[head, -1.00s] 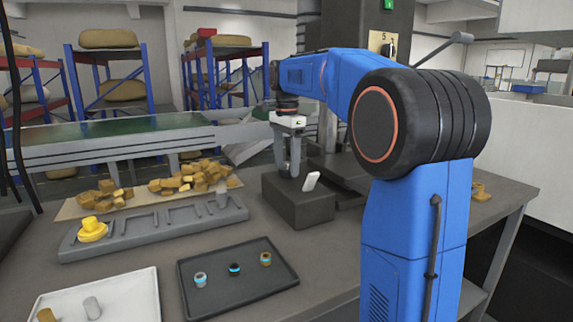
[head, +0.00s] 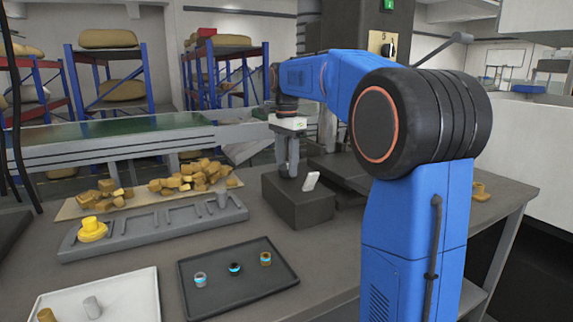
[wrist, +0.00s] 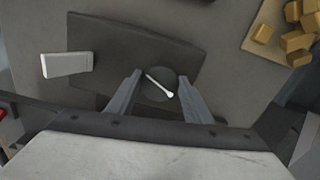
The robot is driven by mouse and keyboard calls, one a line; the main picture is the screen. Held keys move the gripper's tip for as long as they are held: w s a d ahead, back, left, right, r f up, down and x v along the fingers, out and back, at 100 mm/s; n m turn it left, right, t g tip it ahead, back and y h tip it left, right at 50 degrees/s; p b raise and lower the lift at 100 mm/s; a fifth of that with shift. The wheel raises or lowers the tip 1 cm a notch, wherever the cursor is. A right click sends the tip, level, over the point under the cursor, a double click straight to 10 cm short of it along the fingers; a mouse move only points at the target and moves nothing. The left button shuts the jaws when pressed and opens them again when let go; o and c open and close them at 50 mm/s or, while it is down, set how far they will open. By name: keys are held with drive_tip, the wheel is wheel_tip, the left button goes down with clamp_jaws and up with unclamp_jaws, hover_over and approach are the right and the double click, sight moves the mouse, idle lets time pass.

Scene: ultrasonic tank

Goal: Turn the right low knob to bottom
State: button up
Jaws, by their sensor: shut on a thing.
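A round dark knob (wrist: 158,86) with a white pointer line shows in the wrist view, on top of a dark grey box (wrist: 112,42). The line runs from upper left to lower right, with a thicker end at lower right. My gripper (wrist: 159,77) points down with one finger on each side of the knob, shut on it. In the head view my gripper (head: 288,172) stands on the box (head: 296,207), and its fingers hide the knob. No other knob is clearly visible on this box.
A dark tray (head: 205,300) with small banded parts, a grey slotted rack (head: 150,232) and a board of yellowish-brown chunks (head: 190,177) lie to the left. Bare tabletop shows in front of the box.

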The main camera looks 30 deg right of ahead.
drive_tip(key=n, duration=0.6)
drive_tip(key=shift+s+n, duration=0.1)
drive_tip(key=shift+n, duration=0.2)
drive_tip(key=n, duration=0.3)
drive_tip(key=shift+d+n, duration=0.1)
drive_tip(key=shift+n, duration=0.3)
drive_tip(key=n, duration=0.3)
drive_tip(key=shift+n, duration=0.3)
drive_tip(key=n, duration=0.4)
drive_tip(key=shift+d, duration=0.15)
drive_tip(key=n, duration=0.5)
drive_tip(key=shift+d, duration=0.1)
drive_tip(key=o, duration=1)
drive_tip(key=shift+o, duration=0.2)
